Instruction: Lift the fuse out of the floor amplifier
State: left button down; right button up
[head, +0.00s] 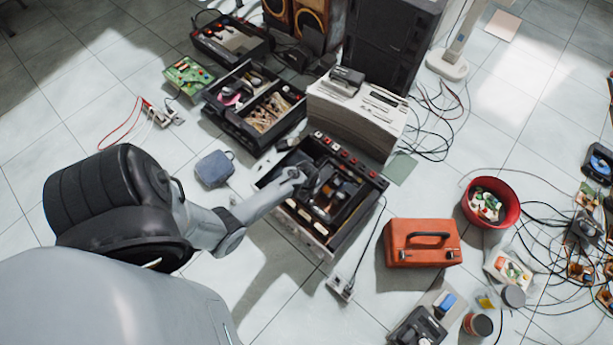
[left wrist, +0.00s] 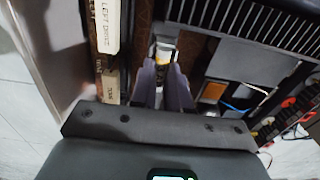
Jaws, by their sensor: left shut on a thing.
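The floor amplifier (head: 312,238) stands open on the tiles, its inner parts exposed, with red buttons along its back edge. My left gripper (head: 308,184) reaches down into its left side. In the left wrist view my left gripper (left wrist: 164,66) has its two dark fingers close together, shut on the fuse (left wrist: 163,50). The fuse is a small pale, glassy and metallic piece between brown walls inside the amplifier. The fingers hide its lower part, and I cannot tell whether it is still in its holder. My right gripper is in neither view.
In the left wrist view a label strip (left wrist: 108,28) lies left of the fingers and a finned grey part (left wrist: 248,58) right of them. A white stacked unit (head: 355,120) stands behind the amplifier, an orange toolbox (head: 405,255) to its right.

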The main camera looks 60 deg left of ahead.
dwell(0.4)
pick_arm(q)
jog(key=shift+r+p, duration=0.65)
notch_tip(320, 180, up, 4)
jog(key=p, duration=0.3)
jog(key=shift+f, duration=0.25)
jog(key=s+d+r+p, duration=0.2)
jog(key=d+r+p, duration=0.9)
jog(key=p, duration=0.2)
jog(key=shift+d+p, duration=0.25)
jog(key=shift+p, duration=0.05)
